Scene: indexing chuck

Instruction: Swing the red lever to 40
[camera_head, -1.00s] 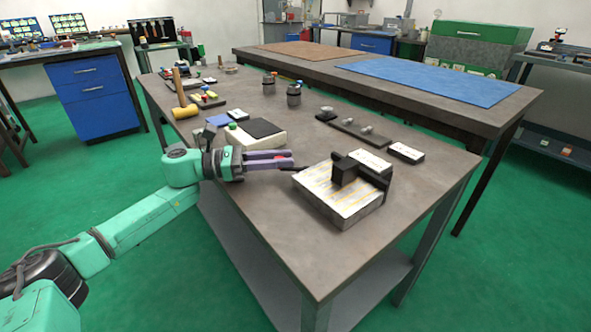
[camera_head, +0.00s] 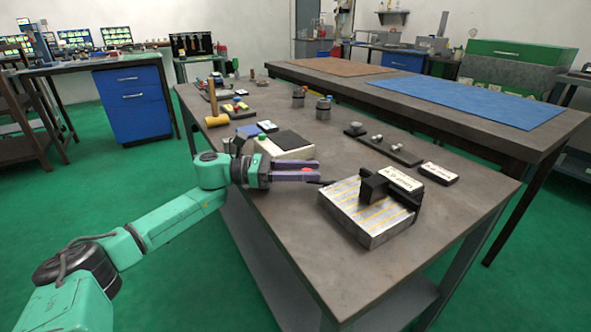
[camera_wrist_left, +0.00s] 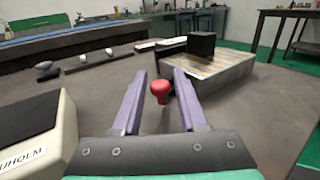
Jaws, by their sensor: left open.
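The lever's red knob (camera_wrist_left: 159,90) shows in the left wrist view between the two purple fingers of my left gripper (camera_wrist_left: 158,98). The fingers stand apart on either side of it, and I cannot tell whether either touches it. In the head view my left gripper (camera_head: 306,170) reaches from the left to the near-left side of the chuck fixture (camera_head: 347,222). A bit of the red knob (camera_head: 305,170) shows at the fingers. The fixture is a pale block with yellow lines and a black block (camera_head: 374,187) on top. The scale numbers are not readable. My right gripper is not in view.
A pale box with a dark top (camera_head: 290,143) stands behind my left gripper. A dark strip with metal knobs (camera_head: 384,147) and a small labelled block (camera_head: 438,173) lie beyond the fixture. A mallet (camera_head: 214,105) stands farther back. The table's near right is clear.

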